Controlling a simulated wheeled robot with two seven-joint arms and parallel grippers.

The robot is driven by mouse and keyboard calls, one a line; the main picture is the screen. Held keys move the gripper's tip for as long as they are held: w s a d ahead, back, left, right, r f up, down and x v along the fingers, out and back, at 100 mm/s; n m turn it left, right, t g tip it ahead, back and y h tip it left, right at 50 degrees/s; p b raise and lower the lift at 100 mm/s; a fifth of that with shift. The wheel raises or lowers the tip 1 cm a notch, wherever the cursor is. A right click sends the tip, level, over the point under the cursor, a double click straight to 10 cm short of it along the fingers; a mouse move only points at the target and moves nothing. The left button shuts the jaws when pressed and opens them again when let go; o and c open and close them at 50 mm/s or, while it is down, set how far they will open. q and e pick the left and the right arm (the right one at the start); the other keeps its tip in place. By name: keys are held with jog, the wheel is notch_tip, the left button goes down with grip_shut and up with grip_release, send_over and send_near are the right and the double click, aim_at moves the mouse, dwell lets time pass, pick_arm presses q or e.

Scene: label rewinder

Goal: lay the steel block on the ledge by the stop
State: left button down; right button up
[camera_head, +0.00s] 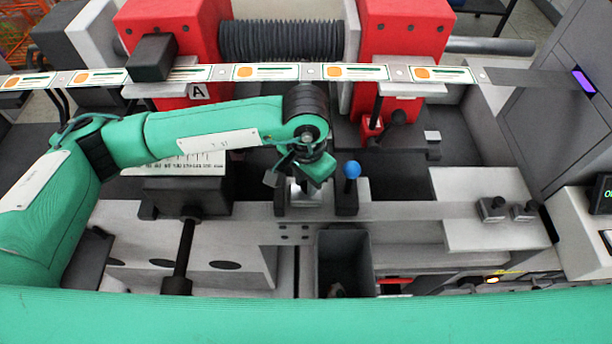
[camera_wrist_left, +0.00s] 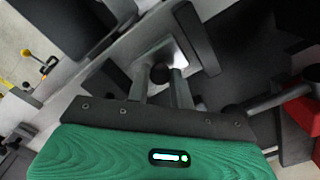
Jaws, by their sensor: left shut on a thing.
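The steel block (camera_head: 308,199) is a bright square metal piece with a dark round knob on top. In the left wrist view the block (camera_wrist_left: 158,48) shows beyond my fingertips (camera_wrist_left: 160,77), which are shut on its knob. My left gripper (camera_head: 305,183) points down at the grey ledge (camera_head: 400,210), just left of a dark upright stop (camera_head: 346,200) topped by a blue ball (camera_head: 351,169). In the wrist view a dark bar (camera_wrist_left: 199,38) stands close beside the block. I cannot tell whether the block touches the ledge. My right gripper is out of view.
A dark open bin (camera_head: 344,262) is below the ledge. A label strip (camera_head: 265,72) runs across in front of two red housings (camera_head: 175,35). A light plate with small clamps (camera_head: 470,225) lies to the right. A dark bracket with scale (camera_head: 185,190) is at left.

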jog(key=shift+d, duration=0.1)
pick_arm(q)
jog(key=shift+f+b, duration=0.15)
jog(key=shift+b, duration=0.2)
jog(key=c, duration=1.2)
grip_release()
jog(key=shift+c, duration=0.2)
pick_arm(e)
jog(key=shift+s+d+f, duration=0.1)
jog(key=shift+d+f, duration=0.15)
pick_arm(q)
jog(key=shift+r+p, duration=0.3)
jog(key=shift+p, duration=0.05)
notch_tip(320, 180, up, 12)
jog(key=b, duration=0.4)
jog(key=shift+b, duration=0.35)
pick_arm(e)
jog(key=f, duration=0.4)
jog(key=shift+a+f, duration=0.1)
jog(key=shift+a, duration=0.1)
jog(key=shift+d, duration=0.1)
